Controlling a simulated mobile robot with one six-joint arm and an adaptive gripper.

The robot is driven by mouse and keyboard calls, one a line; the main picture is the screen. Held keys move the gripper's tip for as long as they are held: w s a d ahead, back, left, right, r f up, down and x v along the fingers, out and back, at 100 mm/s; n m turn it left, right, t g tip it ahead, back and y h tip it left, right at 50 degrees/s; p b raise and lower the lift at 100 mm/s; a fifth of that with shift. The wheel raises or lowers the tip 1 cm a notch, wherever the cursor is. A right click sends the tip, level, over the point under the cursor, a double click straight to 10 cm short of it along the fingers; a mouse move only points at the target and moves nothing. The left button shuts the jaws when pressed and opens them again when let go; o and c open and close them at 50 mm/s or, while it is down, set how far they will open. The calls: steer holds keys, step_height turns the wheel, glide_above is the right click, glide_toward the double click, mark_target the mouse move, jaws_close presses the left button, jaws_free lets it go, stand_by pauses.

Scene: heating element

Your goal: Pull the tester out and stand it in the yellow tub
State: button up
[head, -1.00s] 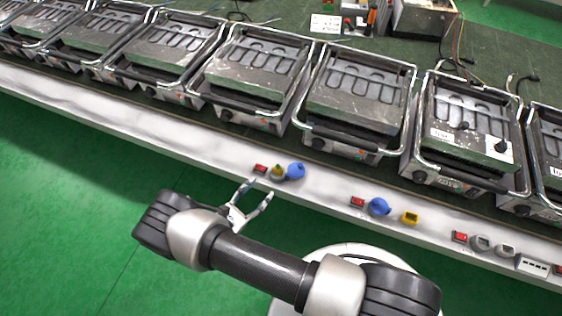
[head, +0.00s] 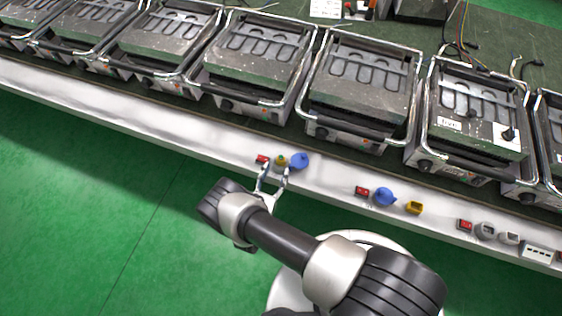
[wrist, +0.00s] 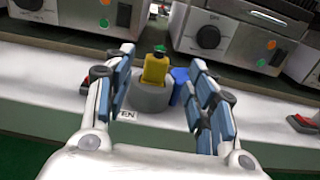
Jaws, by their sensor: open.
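The tester (wrist: 155,69) is a small yellow body with a green top. It stands upright in a round grey socket (wrist: 150,98) on the bench's white front strip. In the head view the tester (head: 281,160) shows small, between a red switch and a blue socket. My gripper (head: 274,177) is open and empty, just in front of the tester. In the wrist view my gripper's fingers (wrist: 160,78) flank the tester left and right, apart from it.
The blue socket (head: 299,160) sits close on the tester's right, with a red switch (head: 262,160) on its left. Metal grills (head: 360,90) line the green bench behind. Another blue socket (head: 385,197) is farther right. Green floor lies in front.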

mark_target(280, 161)
steer(key=shift+b+x, duration=0.65)
steer(key=shift+x, duration=2.85)
steer(key=shift+a+f, duration=0.15)
steer(key=shift+c, duration=0.5)
steer(key=c, duration=1.1)
